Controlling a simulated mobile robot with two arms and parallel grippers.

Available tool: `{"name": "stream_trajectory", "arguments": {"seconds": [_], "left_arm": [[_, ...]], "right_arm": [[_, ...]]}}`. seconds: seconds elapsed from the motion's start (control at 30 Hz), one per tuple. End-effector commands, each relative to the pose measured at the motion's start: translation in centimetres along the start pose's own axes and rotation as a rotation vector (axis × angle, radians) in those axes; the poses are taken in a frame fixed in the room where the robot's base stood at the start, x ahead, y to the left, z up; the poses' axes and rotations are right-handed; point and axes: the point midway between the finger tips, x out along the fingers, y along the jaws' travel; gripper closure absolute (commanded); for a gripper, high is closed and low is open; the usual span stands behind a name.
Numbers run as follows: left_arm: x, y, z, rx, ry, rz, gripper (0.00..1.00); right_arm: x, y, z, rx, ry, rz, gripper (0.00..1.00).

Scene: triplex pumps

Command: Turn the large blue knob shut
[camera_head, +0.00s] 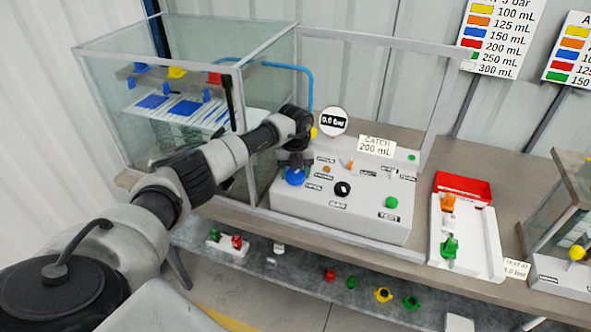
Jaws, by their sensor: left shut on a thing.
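The large blue knob (295,178) sits at the left end of the sloped white control panel (335,222). My left arm reaches in from the left, and its gripper (294,165) points down onto the knob, shut on it. The gripper hides the knob's upper part, and the fingertips are hard to make out. How far the knob is turned cannot be told. A round gauge (333,121) behind the panel appears to read 0.0 bar. My right gripper is not in view.
A glass-walled case (165,95) stands left of the panel. The panel also carries a black knob (342,189) and a green button (392,202). A red bin (462,186) and a white tray (483,235) are to the right. Loose coloured parts lie on the lower shelf (300,262).

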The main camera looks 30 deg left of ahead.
Motion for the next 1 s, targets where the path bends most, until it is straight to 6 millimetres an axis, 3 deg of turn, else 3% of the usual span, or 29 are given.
{"name": "stream_trajectory", "arguments": {"seconds": [0.43,1.0], "left_arm": [[-0.08,0.16,0.05,-0.224,-0.002,0.001,0.68],[-0.06,0.16,0.05,-0.258,-0.001,-0.001,0.68]], "right_arm": [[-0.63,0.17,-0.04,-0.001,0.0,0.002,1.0],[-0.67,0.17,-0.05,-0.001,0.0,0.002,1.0]]}}
